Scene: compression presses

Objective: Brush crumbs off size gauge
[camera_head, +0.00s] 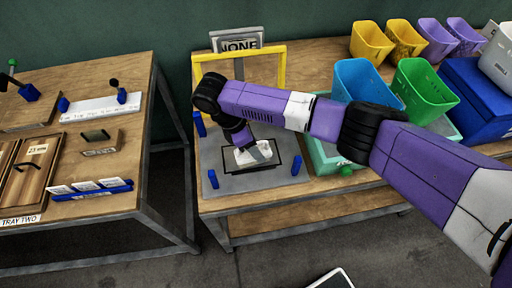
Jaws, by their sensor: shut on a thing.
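My arm reaches in from the right, and my gripper (254,154) points down over a black-edged rectangle (279,169) on a grey plate. My gripper is shut on a small grey object, mostly hidden by the gripper itself; I cannot tell if it is a brush. I cannot tell for sure which thing is the size gauge, and no crumbs can be made out at this size. The grey plate (227,183) lies on the middle wooden table, with blue pegs (213,180) at its corners and a yellow frame (283,68) at its back.
The left table (100,200) holds a wooden tray, a small block, a blue rack (92,190) with white cards and blue-handled items. Blue (366,85) and green (424,92) bins and yellow and purple cups stand at the right. A sign (237,42) stands behind the frame. A gap separates the tables.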

